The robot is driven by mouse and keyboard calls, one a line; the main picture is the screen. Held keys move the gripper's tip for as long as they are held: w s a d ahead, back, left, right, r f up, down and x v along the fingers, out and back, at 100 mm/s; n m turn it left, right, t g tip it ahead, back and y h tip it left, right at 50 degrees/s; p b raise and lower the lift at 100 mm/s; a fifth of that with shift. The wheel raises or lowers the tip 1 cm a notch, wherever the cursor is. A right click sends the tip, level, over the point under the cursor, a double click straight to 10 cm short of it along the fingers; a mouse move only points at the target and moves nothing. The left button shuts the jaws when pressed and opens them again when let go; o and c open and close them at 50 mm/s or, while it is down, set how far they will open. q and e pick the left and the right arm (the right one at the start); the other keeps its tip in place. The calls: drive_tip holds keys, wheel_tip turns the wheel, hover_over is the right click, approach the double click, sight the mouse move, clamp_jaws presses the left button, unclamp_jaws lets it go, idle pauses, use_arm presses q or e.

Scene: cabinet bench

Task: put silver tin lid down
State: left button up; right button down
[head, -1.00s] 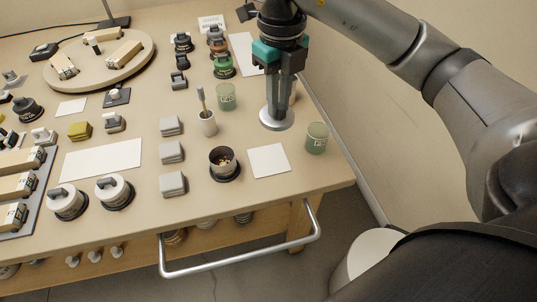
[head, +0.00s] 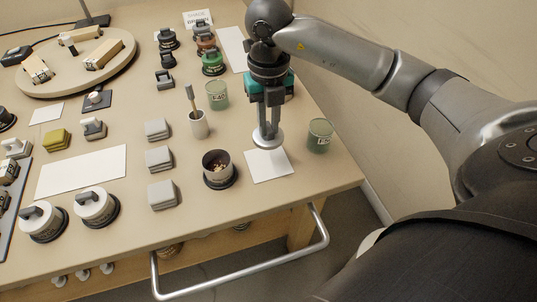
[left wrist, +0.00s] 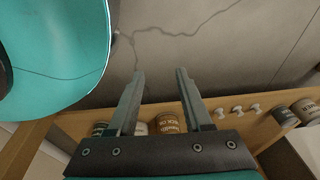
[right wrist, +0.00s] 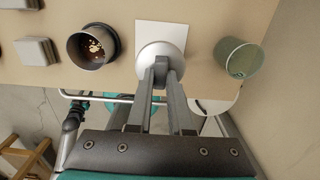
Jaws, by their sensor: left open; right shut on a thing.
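The silver tin lid (head: 267,137) is a round disc held level below my right gripper (head: 269,110). The right gripper is shut on the lid's upper part. In the head view the lid overlaps the back edge of a white square sheet (head: 268,167). In the right wrist view the lid (right wrist: 152,54) covers part of the sheet (right wrist: 172,33). I cannot tell whether the lid touches the sheet. An open dark tin (head: 219,168) with small pieces inside stands left of the sheet. My left gripper (left wrist: 158,72) is open and empty, over the floor beyond the bench's shelf.
A green glass (head: 319,135) stands right of the lid, and another green glass (head: 217,95) stands behind and left. A cup with a brush (head: 198,124) and grey blocks (head: 162,194) are farther left. A metal rail (head: 240,279) runs along the front edge.

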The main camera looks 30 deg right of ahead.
sight(269, 139)
wheel_tip(269, 139, down, 5)
drive_tip(key=shift+r+b, duration=0.2)
drive_tip(key=shift+b, duration=0.4)
drive_tip(key=shift+f+b, duration=0.6)
drive_tip(key=shift+f, duration=1.35)
use_arm(q)
drive_tip(key=w+d+r, duration=0.3)
drive_tip(key=w, duration=0.1)
drive_tip(key=shift+w+d+r, duration=0.15)
drive_tip(key=shift+r, duration=0.2)
use_arm(e)
drive_tip(key=shift+f, duration=0.45)
drive_tip(key=shift+f, duration=0.1)
drive_tip(key=shift+f, duration=0.1)
drive_tip(key=c, duration=0.8)
unclamp_jaws()
drive_tip(key=shift+c, duration=0.2)
use_arm(q)
drive_tip(key=shift+w+d+r, duration=0.1)
drive_tip(key=shift+w+r, duration=0.05)
